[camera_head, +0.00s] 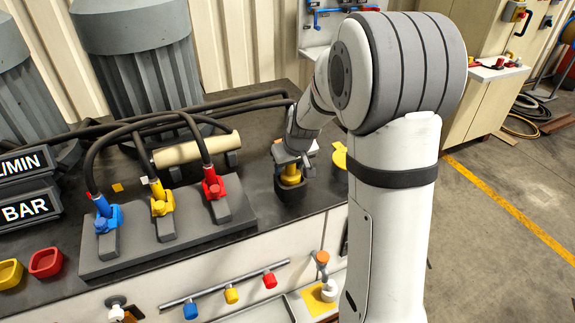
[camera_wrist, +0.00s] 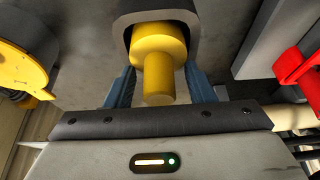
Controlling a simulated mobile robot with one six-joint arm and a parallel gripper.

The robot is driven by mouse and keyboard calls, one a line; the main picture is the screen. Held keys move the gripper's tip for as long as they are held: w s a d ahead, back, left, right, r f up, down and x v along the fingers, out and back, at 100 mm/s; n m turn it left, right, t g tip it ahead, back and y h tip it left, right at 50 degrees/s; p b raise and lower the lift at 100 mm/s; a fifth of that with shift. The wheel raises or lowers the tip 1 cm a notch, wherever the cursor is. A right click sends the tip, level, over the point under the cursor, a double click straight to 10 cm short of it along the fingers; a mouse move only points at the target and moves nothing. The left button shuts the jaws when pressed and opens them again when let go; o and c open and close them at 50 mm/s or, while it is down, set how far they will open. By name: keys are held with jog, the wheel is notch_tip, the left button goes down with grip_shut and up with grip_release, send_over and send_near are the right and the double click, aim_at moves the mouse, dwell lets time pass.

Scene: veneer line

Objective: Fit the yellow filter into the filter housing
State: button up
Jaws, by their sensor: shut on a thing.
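The yellow filter (camera_head: 291,177) has a wide body and a narrower stem, seen in the wrist view (camera_wrist: 158,55). The dark filter housing (camera_head: 293,190) stands on the dark bench top. In the wrist view the housing (camera_wrist: 133,20) shows as a grey wall around the far end of the filter. The filter's lower part appears to be within the housing's mouth; how deep it sits is hidden. My gripper (camera_wrist: 158,80) is shut on the filter, with a blue finger at each side of the stem. In the head view my gripper (camera_head: 293,160) is above the housing, partly hiding it.
A yellow round part (camera_head: 340,158) lies right of the housing. To the left is a block with blue, yellow (camera_head: 162,200) and red (camera_head: 214,184) hose couplings. A tan roll (camera_head: 190,150) and black hoses lie behind it. The bench's front edge is close.

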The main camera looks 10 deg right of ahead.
jog(key=shift+f, duration=0.2)
jog(key=o, duration=1.1)
jog(key=shift+r, duration=0.1)
jog(key=shift+c, duration=0.2)
jog(key=shift+r, duration=0.55)
jog(key=a+v, duration=0.1)
jog(key=v, duration=1)
jog(key=s+f+m+g, duration=0.1)
jog(key=s+m, duration=0.1)
jog(key=s, duration=2.1)
jog(key=shift+s+f+g+h+b, duration=0.2)
jog(key=shift+g+h+b, duration=0.1)
jog(key=shift+h+b, duration=0.15)
jog(key=shift+d, duration=0.15)
